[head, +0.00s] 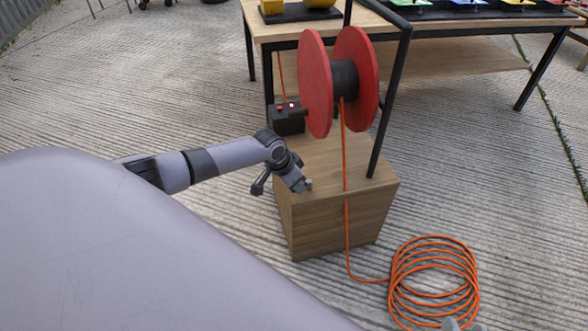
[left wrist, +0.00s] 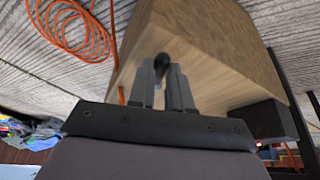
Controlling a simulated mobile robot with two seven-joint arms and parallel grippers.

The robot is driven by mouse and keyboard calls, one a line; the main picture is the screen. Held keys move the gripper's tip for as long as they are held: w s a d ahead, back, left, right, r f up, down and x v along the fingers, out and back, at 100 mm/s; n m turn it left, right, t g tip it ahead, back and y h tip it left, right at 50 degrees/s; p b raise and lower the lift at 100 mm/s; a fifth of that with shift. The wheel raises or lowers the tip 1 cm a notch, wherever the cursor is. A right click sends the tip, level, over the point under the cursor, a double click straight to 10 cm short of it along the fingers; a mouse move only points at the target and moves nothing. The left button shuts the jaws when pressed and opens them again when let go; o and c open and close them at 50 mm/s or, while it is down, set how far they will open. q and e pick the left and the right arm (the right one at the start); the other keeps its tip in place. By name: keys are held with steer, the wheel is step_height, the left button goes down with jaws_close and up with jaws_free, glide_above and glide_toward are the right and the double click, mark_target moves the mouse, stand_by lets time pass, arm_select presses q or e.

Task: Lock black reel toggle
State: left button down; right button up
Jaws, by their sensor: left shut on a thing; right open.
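A red reel (head: 318,84) with a black hub stands over a wooden box (head: 335,222). A black control box (head: 287,121) with a red button and a pale one sits behind it, at the left back of the wooden box. My left gripper (head: 303,184) is at the wooden box's front left edge. The left wrist view shows its fingers (left wrist: 166,88) closed around a small black knobbed piece (left wrist: 162,62). I cannot tell whether this piece is the reel toggle or how it is fixed. My right gripper is not clearly seen.
Orange cable (head: 347,220) runs down from the reel to a coil (head: 435,280) on the floor at right. A small grey piece (head: 450,324) shows at the coil's near edge. A workbench (head: 440,58) stands behind. The ribbed floor at left is clear.

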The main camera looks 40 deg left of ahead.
mark_target(308, 201)
arm_select(q)
steer(key=n+p, duration=0.1)
steer(key=d+n+y+p, duration=0.1)
steer(key=p, duration=0.1)
steer(key=n+p, duration=0.1)
steer(key=shift+s+d+r+n+p, duration=0.2)
steer(key=shift+d+r+n+p, duration=0.1)
steer(key=shift+d+p, duration=0.1)
steer(key=n, duration=0.1)
steer(key=n+y+p, duration=0.1)
steer(key=d+n+p, duration=0.1)
steer(key=shift+w+d+f+y, duration=0.1)
steer(key=shift+f+y, duration=0.15)
steer(key=shift+y, duration=0.05)
steer(key=shift+w+d+n+y, duration=0.15)
steer(key=shift+d+n+y, duration=0.15)
steer(key=shift+n, duration=0.55)
steer(key=shift+w+d+n+y, duration=0.15)
steer(key=shift+n+y, duration=0.15)
steer(key=shift+n, duration=0.55)
arm_select(e)
steer(key=s+d+g+h, duration=0.1)
steer(key=s+d+h, duration=0.1)
steer(key=d, duration=0.4)
steer(key=shift+s+h, duration=0.25)
steer(key=shift+h, duration=0.25)
steer(key=shift+f, duration=0.1)
